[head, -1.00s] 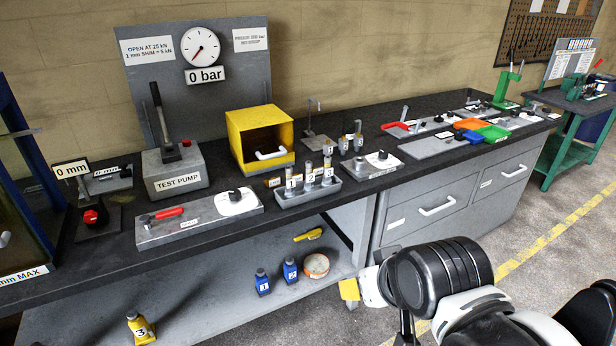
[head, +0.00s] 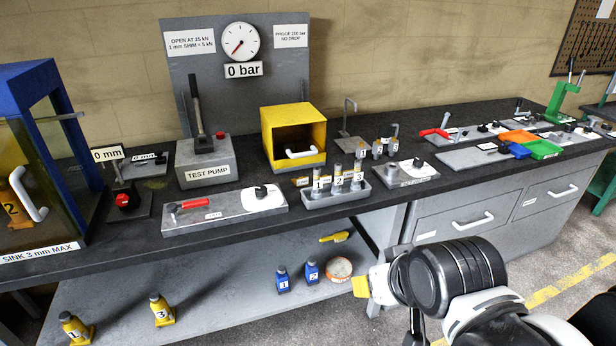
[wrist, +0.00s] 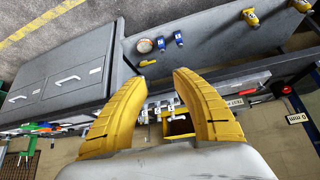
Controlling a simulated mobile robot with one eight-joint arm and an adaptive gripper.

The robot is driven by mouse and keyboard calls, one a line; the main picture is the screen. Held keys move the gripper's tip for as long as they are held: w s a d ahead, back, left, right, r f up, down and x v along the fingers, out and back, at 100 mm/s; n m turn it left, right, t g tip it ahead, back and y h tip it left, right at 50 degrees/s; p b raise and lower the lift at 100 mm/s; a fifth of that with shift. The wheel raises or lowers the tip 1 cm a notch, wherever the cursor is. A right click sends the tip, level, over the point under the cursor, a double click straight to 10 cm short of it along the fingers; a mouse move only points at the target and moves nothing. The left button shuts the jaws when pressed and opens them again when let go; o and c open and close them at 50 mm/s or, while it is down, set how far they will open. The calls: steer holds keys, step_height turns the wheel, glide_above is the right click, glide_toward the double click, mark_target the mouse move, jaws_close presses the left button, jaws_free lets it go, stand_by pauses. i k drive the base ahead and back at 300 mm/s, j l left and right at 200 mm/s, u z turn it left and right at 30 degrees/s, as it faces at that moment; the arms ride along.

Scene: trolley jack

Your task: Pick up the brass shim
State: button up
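I cannot pick out the brass shim for certain. In the head view a yellow finger (head: 361,287) shows in front of the bench, below the worktop and apart from the bench objects. The rest of the gripper is largely hidden by my arm.
The dark worktop (head: 240,230) holds a test pump (head: 205,162), a yellow open-front box (head: 292,132), a rack of numbered cylinders (head: 337,192) and a red-handled tool plate (head: 225,209). Bottles (head: 283,280) stand on the lower shelf. A blue-framed press (head: 38,95) is at left. Floor is free at right.

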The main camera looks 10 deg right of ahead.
mark_target(326, 179)
steer(key=i+l+u, duration=0.2)
steer(key=l+u, duration=0.15)
steer(key=l, duration=0.15)
steer(key=i+l+u, duration=0.15)
steer(key=l+u, duration=0.6)
steer(key=l, duration=0.3)
steer(key=l+u, duration=0.35)
steer(key=l, duration=0.25)
steer(key=l+u, duration=0.35)
steer(key=l, duration=0.2)
steer(key=k+l+u, duration=0.2)
steer(key=l+u, duration=0.2)
steer(key=l, duration=0.15)
steer(key=k+l+u, duration=0.2)
steer(key=l+u, duration=0.15)
steer(key=l, duration=0.15)
steer(key=i+j, duration=0.2)
steer(key=i, duration=0.15)
